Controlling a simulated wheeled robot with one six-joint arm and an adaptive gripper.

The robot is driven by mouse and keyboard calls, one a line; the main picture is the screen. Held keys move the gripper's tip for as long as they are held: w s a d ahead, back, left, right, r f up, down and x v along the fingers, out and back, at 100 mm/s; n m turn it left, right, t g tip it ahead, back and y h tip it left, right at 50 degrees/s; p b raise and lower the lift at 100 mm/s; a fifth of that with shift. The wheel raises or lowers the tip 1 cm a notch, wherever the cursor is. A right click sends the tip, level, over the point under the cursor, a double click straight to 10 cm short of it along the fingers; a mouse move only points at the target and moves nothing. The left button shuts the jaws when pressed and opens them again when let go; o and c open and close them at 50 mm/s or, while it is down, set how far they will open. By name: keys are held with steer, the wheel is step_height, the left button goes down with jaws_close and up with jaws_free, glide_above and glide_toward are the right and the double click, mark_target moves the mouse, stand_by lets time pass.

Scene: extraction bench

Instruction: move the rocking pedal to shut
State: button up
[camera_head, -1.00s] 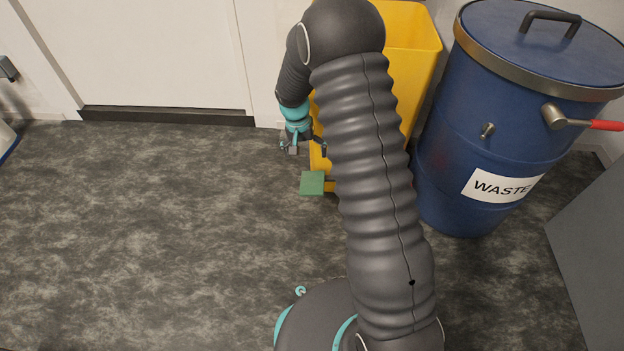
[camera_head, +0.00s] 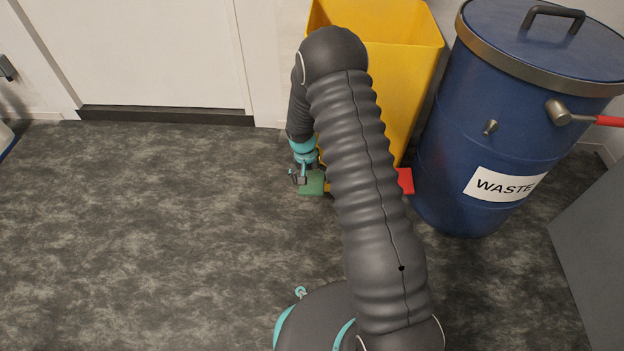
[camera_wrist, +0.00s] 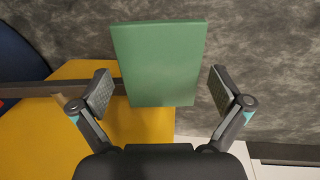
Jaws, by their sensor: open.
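The rocking pedal shows two ends at the foot of the yellow bin. Its green end (camera_head: 312,183) is at the left and its red end (camera_head: 405,181) at the right; my arm hides the middle. In the wrist view the green plate (camera_wrist: 160,62) lies ahead of and between my fingers, on a dark bar running left. My gripper (camera_head: 299,177) is at the green end, fingers apart. In the wrist view my gripper (camera_wrist: 160,92) is open with nothing clasped. I cannot tell whether it touches the plate.
The open-topped yellow bin (camera_head: 400,70) stands behind my arm. A blue waste drum (camera_head: 468,145) with a red-handled lever (camera_head: 580,118) stands at its right. A grey cabinet (camera_head: 597,235) is at the far right. The floor at left (camera_head: 160,220) is clear.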

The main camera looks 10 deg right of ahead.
steer(key=c, duration=1.5)
steer(key=r, duration=0.3)
steer(key=r+p, duration=0.1)
steer(key=shift+s+d+r, duration=0.25)
steer(key=shift+d+r, duration=0.15)
steer(key=c, duration=0.4)
steer(key=shift+o, duration=1.1)
steer(key=shift+s+d, duration=0.1)
steer(key=shift+d, duration=0.2)
steer(key=shift+o, duration=1.3)
steer(key=shift+d, duration=0.15)
steer(key=o, duration=1.4)
steer(key=shift+d+f, duration=0.1)
steer(key=shift+d, duration=0.05)
steer(key=shift+a+r, duration=0.25)
steer(key=r, duration=0.4)
steer(key=a+r, duration=0.1)
steer(key=r, duration=0.6)
steer(key=shift+w+a+r, duration=0.3)
steer(key=shift+w+r, duration=0.05)
